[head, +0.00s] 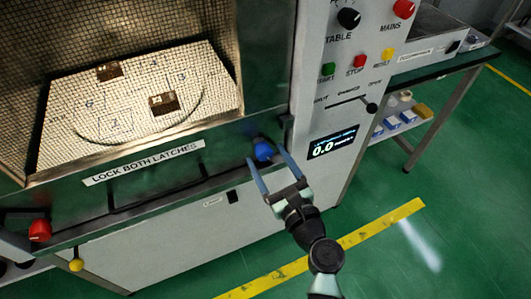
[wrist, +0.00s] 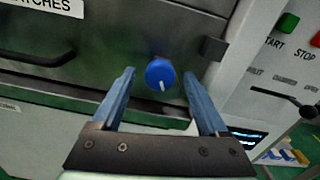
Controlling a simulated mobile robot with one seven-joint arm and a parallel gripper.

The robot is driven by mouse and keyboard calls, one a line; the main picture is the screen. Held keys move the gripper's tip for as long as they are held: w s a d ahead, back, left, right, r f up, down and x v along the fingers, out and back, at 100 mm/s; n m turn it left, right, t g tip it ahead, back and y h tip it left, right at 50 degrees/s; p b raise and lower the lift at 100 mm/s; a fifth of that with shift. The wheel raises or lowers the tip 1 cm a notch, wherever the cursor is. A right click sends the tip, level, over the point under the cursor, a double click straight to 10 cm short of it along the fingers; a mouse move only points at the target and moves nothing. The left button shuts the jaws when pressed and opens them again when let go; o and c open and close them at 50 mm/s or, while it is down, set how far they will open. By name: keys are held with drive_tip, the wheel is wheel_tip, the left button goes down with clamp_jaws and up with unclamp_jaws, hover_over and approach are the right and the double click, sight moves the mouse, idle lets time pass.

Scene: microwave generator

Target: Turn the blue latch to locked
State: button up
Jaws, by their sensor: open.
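The blue latch (head: 263,151) is a round knob on the lower right of the microwave generator's front door frame. In the wrist view the blue latch (wrist: 160,73) faces me, with a white mark pointing down toward its lower edge. My gripper (head: 268,168) is open, its two blue fingers spread to either side of the latch in the picture. In the wrist view my gripper (wrist: 160,84) has a clear gap between its fingers, and neither finger touches the latch.
A red latch (head: 40,230) and a yellow knob (head: 76,265) are at the lower left. A label (head: 144,163) reads "LOCK BOTH LATCHES". A control panel with a lever (head: 371,108) and display (head: 333,144) is right of the latch. A dark handle (wrist: 38,58) lies to its left.

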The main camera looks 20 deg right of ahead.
drive_tip(key=shift+w, duration=0.95)
drive_tip(key=shift+c, duration=0.2)
drive_tip(key=shift+a, duration=0.1)
clamp_jaws()
